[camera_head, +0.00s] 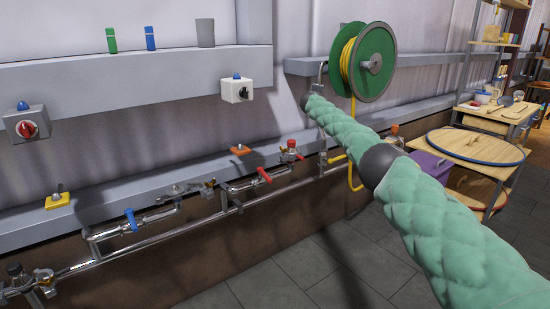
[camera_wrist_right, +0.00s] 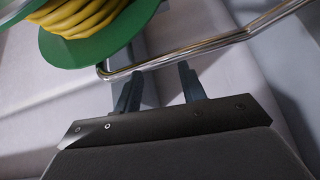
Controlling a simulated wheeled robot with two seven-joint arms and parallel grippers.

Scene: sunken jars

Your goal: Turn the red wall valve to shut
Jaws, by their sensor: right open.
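A valve with a red lever handle (camera_head: 264,174) sits on the pipe loop along the low wall ledge. A second red handle (camera_head: 291,144), shaped like a knob, sits on a fitting farther right; I cannot tell which one is the wall valve. My right arm reaches in from the right, its end beside the hose reel, above and right of both red handles. In the wrist view my right gripper (camera_wrist_right: 159,82) is open and empty. A bent metal pipe (camera_wrist_right: 190,52) passes just beyond its fingertips; contact cannot be told. No red handle shows there. My left gripper is out of view.
A green hose reel (camera_head: 368,62) with yellow hose hangs on the wall by my right arm. A blue-handled valve (camera_head: 130,219) is on the pipe at left. Switch boxes (camera_head: 236,90) jut from the upper ledge. Floor before the wall is clear.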

